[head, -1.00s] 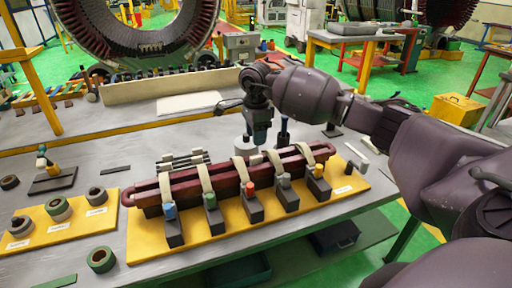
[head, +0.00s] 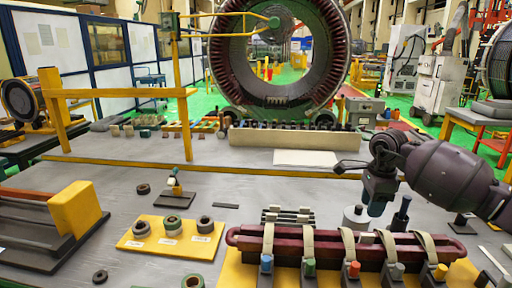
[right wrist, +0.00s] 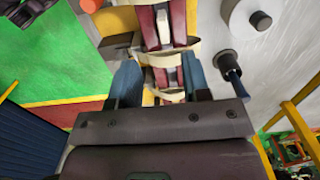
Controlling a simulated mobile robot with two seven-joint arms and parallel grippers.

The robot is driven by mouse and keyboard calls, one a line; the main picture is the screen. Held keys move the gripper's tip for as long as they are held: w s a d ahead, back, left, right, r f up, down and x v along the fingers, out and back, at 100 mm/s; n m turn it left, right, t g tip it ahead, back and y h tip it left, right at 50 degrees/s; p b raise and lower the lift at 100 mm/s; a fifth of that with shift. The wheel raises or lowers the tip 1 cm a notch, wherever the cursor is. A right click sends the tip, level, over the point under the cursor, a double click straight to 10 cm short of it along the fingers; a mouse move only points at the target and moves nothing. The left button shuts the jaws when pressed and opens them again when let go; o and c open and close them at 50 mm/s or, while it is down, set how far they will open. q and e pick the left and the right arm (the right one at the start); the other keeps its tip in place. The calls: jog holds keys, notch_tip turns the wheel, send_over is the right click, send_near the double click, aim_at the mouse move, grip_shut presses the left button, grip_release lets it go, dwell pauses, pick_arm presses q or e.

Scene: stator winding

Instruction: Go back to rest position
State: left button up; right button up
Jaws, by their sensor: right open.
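My right gripper (head: 376,207) hangs above the back edge of the dark red coil (head: 328,244) in the head view, pointing down. In the right wrist view its two blue fingers (right wrist: 160,82) stand apart with nothing held between them. The coil with its cream straps (right wrist: 158,58) shows beyond the gap. In the head view the coil lies on a yellow board (head: 232,272), with several cream straps over it and dark blocks with coloured tops along its front. My left gripper is not in view.
A grey cylinder (head: 355,217) and a dark upright tool (head: 401,214) stand close to my right gripper. A small yellow board (head: 130,243) with several tape rolls lies left. A yellow-ended fixture (head: 76,208) is farther left.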

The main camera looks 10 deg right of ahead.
jog(key=s+a+f+y, duration=0.2)
jog(key=a+f+y, duration=0.3)
jog(key=a, duration=0.6)
jog(key=s+a+r+m+t+y, duration=0.2)
jog(key=s+a+m+t+y, duration=0.1)
jog(key=a+m+t+y, duration=0.25)
jog(key=s+a+r+m+t+y, duration=0.2)
jog(key=a+m+t+y, duration=0.25)
jog(key=a+m, duration=0.2)
jog(key=s+d+f+m+t+h, duration=0.35)
jog(key=d+m+h, duration=0.4)
jog(key=m, duration=0.65)
jog(key=s+d+f+m+t+h, duration=0.4)
jog(key=m+h, duration=0.6)
jog(key=m, duration=0.5)
jog(key=s+d+f+m+g+y, duration=0.1)
jog(key=s+f+m+g, duration=0.5)
jog(key=s, duration=0.5)
jog(key=s+d+f+m+g, duration=0.1)
jog(key=s+f+m+g, duration=0.3)
jog(key=s+f+g, duration=0.55)
jog(key=w+f+t, duration=0.5)
jog(key=f+t, duration=0.1)
jog(key=t, duration=0.3)
jog(key=shift+d+f+n+y, duration=0.15)
jog(key=shift+n+y, duration=0.15)
jog(key=shift+y, duration=0.05)
